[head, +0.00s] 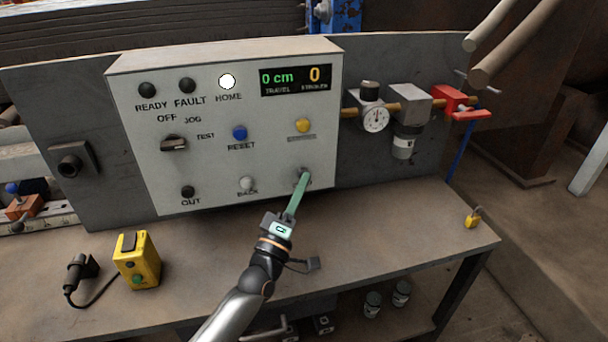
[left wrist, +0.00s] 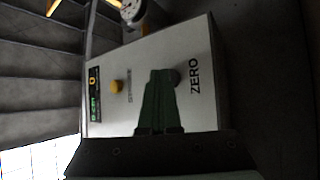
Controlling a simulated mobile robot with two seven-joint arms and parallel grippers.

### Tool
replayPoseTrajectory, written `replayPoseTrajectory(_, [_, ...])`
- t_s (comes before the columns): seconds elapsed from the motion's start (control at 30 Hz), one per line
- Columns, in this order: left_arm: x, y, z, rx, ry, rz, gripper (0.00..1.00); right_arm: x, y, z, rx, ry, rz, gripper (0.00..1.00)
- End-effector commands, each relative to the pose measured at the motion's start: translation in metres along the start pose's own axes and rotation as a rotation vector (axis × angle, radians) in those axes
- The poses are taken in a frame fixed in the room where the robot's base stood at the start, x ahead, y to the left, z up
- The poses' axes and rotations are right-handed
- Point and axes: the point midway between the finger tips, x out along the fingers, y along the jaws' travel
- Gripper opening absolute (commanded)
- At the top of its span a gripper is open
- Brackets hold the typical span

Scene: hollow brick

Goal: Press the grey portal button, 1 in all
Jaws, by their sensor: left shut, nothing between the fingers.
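The white control box (head: 215,115) carries several buttons, and I cannot read the word portal on any of them. A light grey button (head: 246,184) sits low in the middle, above a label that looks like BACK. A dark grey button (left wrist: 176,76) beside the ZERO label shows in the left wrist view; in the head view my fingers mostly cover it. My left gripper (head: 304,174) is shut and empty, its green fingertips over that lower right button. In the left wrist view the fingertips (left wrist: 163,77) overlap its edge; I cannot tell whether they touch. My right gripper is not in view.
A blue RESET button (head: 239,132), a yellow button (head: 302,125), a black button (head: 188,192) and a selector knob (head: 174,143) are nearby. The display (head: 296,79) reads 0 cm and 0; the HOME lamp (head: 227,81) is lit. A yellow box (head: 137,260) stands on the bench (head: 390,225).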

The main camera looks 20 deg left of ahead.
Motion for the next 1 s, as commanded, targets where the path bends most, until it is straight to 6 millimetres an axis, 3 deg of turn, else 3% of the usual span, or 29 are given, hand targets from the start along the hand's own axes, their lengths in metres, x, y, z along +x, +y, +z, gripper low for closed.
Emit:
replayPoseTrajectory(0.67, [-0.013,0.011,0.009,-0.001,-0.001,-0.001,0.00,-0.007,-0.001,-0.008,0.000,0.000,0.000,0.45])
replayPoseTrajectory(1.0, [-0.036,0.028,0.026,-0.001,0.000,-0.001,0.00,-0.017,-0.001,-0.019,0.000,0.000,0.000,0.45])
